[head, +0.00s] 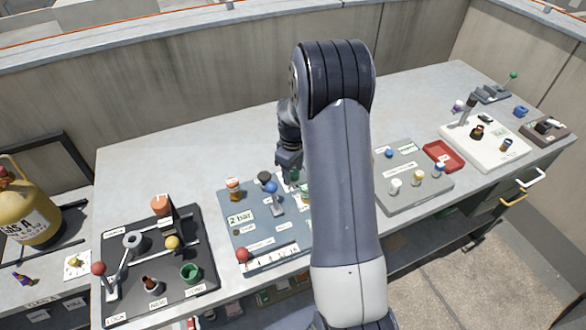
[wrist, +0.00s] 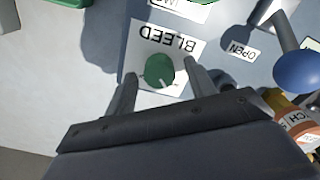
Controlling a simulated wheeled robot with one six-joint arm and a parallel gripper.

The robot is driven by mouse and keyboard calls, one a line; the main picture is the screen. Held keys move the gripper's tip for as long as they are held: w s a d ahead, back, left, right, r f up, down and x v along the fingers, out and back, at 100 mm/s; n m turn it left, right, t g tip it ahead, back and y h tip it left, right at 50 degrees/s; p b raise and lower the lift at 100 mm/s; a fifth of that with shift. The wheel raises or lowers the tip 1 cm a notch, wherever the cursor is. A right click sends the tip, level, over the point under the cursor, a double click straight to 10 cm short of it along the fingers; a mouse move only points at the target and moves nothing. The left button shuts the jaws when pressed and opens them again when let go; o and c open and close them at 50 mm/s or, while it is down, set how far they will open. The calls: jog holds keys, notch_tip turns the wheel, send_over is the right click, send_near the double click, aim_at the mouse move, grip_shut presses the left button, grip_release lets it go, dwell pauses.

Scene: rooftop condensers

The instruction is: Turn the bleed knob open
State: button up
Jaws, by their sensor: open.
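The bleed knob (wrist: 159,69) is a small round green knob with a white pointer mark near its lower edge in the wrist view. It sits on a white plate (wrist: 190,27) labelled BLEED, which reads upside down. My gripper (wrist: 160,73) is open, with one finger on each side of the knob. I cannot tell whether either finger touches it. In the head view my gripper (head: 289,165) is over the back of the blue-grey panel (head: 232,208), and my arm hides much of the panel's right side.
A blue ball-topped lever (wrist: 297,70) and an OPEN label (wrist: 241,49) are to the right of the knob. An orange-banded item (wrist: 297,122) is at lower right. A black panel (head: 187,290) with levers is on the left; a grey panel (head: 425,190) and red tray (head: 443,156) are on the right.

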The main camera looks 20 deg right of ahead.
jog(key=shift+c, duration=0.5)
jog(key=c, duration=0.9)
jog(key=shift+o, duration=0.2)
jog(key=shift+m, duration=0.4)
jog(key=m+b, duration=0.2)
jog(key=m, duration=0.1)
jog(key=shift+f+m, duration=0.1)
jog(key=shift+m, duration=0.2)
jog(key=m+b, duration=0.1)
jog(key=m, duration=0.3)
jog(key=shift+d+m, duration=0.1)
jog(key=shift+m, duration=0.2)
jog(key=m+b, duration=0.1)
jog(key=m, duration=0.3)
jog(key=shift+d, duration=0.1)
jog(key=shift+m+b, duration=0.35)
jog(key=shift+m, duration=2.15)
